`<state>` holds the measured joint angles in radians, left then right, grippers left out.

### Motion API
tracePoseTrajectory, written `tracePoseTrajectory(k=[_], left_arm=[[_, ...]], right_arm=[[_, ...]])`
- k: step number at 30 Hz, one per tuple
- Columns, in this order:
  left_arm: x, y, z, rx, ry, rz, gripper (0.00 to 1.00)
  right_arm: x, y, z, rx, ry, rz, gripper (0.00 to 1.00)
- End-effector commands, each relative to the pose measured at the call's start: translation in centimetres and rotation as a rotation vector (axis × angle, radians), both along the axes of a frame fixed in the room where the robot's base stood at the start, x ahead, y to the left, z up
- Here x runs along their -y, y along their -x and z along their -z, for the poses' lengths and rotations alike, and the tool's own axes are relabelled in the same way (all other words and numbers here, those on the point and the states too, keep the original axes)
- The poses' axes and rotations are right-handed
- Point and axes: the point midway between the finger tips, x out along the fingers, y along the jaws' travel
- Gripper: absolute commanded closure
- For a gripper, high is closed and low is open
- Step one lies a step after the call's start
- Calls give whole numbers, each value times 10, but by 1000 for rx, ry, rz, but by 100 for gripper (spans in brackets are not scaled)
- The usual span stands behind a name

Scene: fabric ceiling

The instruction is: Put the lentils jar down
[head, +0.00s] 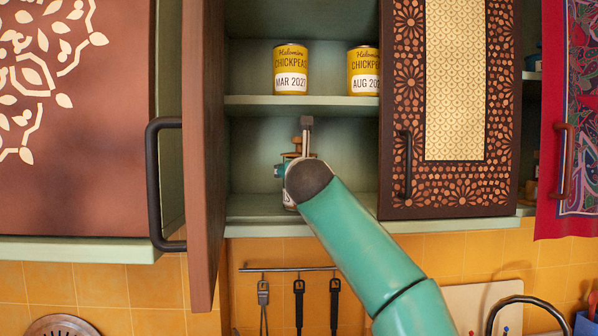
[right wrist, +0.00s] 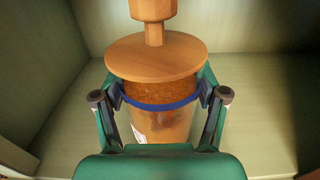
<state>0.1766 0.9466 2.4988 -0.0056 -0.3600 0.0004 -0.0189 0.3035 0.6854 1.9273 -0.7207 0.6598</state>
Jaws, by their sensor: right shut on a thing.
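The lentils jar (right wrist: 160,125) has a round wooden lid with a knob, orange-brown contents and a blue band; a white label shows only at its edge. My right gripper (right wrist: 160,95) is shut on it, one finger on each side just below the lid. The jar is upright inside the open cabinet, over the lower shelf (head: 245,207). In the head view my right arm covers most of the jar. I cannot tell whether its base touches the shelf. My left gripper is not in view.
Two yellow chickpea cans, one dated MAR (head: 290,70) and one dated AUG (head: 363,72), stand on the shelf above. An open brown door (head: 202,130) bounds the opening at left, and a patterned door (head: 450,110) at right. Utensils (head: 299,300) hang below.

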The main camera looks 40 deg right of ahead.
Motion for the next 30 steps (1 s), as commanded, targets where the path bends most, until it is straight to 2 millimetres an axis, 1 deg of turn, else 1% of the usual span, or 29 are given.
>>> tracePoseTrajectory(k=[1,5,14,17,19,23,30], left_arm=[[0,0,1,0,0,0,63],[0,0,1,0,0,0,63],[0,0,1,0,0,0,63],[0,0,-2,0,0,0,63],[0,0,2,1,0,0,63],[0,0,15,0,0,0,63],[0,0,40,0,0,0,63]], right_arm=[[0,0,1,0,0,-1,25],[-1,-1,1,0,0,-1,3],[-1,-1,1,-1,0,-1,3],[-1,-1,-2,-1,1,-2,3],[-4,2,0,0,0,-3,3],[-15,15,2,2,-1,-5,3],[-46,52,2,3,-1,-7,3]])
